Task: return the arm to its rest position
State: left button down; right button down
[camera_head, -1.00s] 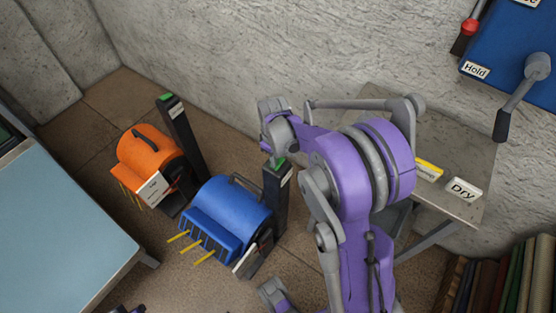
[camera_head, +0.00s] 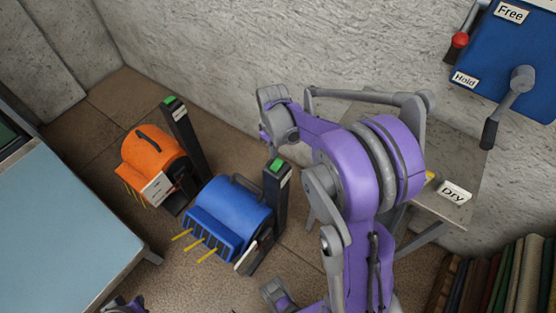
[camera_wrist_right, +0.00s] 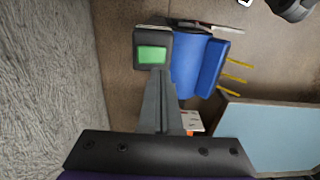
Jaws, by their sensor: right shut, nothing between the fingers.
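My right arm, purple and grey, rises from the bottom of the head view and bends at a high elbow. Its wrist (camera_head: 275,120) hangs at the upper middle. In the right wrist view, my right gripper (camera_wrist_right: 158,75) is shut and empty. Its fingertips appear in front of the green-topped dark post (camera_wrist_right: 152,54) of the blue scrubber; I cannot tell the gap. In the head view, that blue scrubber (camera_head: 232,212) stands on the floor below and left of the wrist. My left gripper is not visible; only a purple piece shows at the lower left edge.
An orange scrubber (camera_head: 152,152) stands left of the blue one. A pale blue table (camera_head: 60,225) is at left. A grey side table (camera_head: 470,165) with a "Dry" sign (camera_head: 454,192) is behind my elbow. A blue lever panel (camera_head: 510,55) is on the wall; books (camera_head: 515,275) stand lower right.

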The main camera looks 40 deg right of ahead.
dwell(0.5)
jog(key=s+a+r+m+t+p, duration=0.3)
jog(key=s+a+r+t+p, duration=0.2)
jog(key=s+a+r, duration=0.8)
jog(key=shift+s+a+r+p, duration=0.15)
jog(key=shift+s+a+p, duration=0.2)
jog(key=shift+s+a, duration=0.6)
jog(key=shift+w+a, duration=0.1)
jog(key=shift+w, duration=0.05)
